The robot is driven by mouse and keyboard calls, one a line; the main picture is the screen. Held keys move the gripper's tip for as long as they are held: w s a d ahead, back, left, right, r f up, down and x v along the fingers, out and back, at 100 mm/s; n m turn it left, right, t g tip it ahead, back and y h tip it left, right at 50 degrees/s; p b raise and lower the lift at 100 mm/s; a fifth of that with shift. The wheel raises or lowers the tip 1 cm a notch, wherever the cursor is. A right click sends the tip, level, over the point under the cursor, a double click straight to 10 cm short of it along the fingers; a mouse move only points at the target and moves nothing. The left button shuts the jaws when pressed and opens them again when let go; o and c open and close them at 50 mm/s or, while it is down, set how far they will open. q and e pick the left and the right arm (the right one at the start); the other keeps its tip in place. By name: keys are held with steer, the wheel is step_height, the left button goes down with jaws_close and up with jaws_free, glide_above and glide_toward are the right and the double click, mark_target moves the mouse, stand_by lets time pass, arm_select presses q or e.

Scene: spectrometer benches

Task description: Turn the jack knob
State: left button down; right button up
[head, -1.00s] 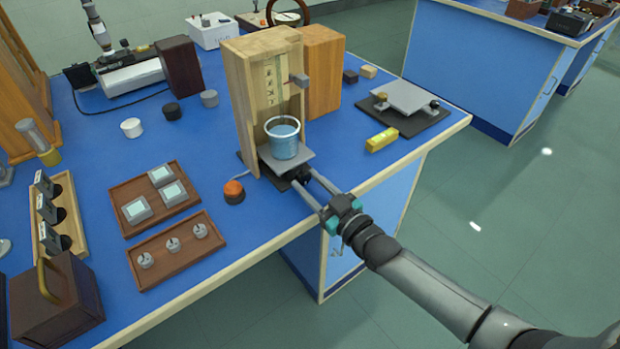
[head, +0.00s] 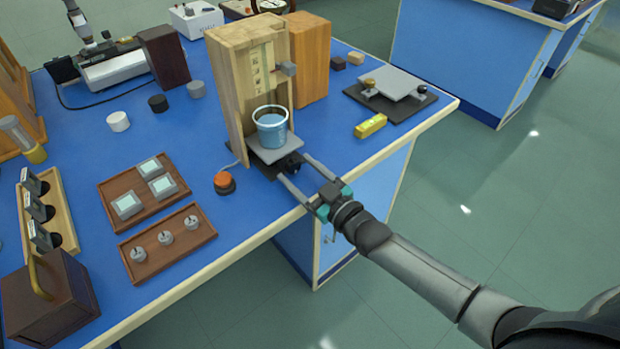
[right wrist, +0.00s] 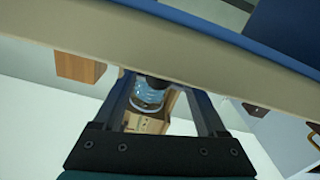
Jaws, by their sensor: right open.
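The jack has a grey top plate (head: 268,155) and a dark base, and stands near the bench's front edge. A small black knob (head: 292,163) is at its front right. A beaker of blue liquid (head: 271,127) stands upright on the plate. My right gripper (head: 294,168) is open, its two long fingers reaching in over the bench edge on either side of the knob; contact cannot be told. The right wrist view shows the dark knob (right wrist: 158,82) between the open fingers (right wrist: 160,84), with the beaker (right wrist: 147,98) beyond. My left gripper is not in view.
A wooden stand (head: 228,90) rises behind the jack. An orange button (head: 224,182) lies to its left. A yellow block (head: 370,126) and another plate on a black base (head: 415,108) lie to the right. Wooden trays (head: 190,247) sit at the front left.

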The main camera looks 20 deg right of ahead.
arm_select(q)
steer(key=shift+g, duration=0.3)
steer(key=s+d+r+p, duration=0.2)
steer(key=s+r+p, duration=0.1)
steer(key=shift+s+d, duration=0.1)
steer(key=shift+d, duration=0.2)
arm_select(e)
steer(key=v, duration=1.5)
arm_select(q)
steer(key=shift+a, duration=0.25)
arm_select(e)
steer(key=s+d+f+m+g+h, duration=0.1)
steer(key=s+d+f+g+h, duration=0.25)
steer(key=f, duration=0.85)
steer(key=s+f+m+g+h, duration=0.2)
steer(key=s+f+g, duration=0.3)
steer(key=f, duration=0.7)
steer(key=s+a+f+g, duration=0.1)
steer(key=s+f+g, duration=0.1)
steer(key=s+f, duration=0.2)
steer(key=s+a+f+g, duration=0.2)
steer(key=s+f+g, duration=0.1)
steer(key=s, duration=0.8)
steer(key=s+a+f+m+g, duration=0.1)
steer(key=s+a+f+g, duration=0.1)
steer(key=s+f, duration=0.4)
steer(key=shift+s+h, duration=0.35)
steer(key=shift+s, duration=0.45)
steer(key=shift+g, duration=0.25)
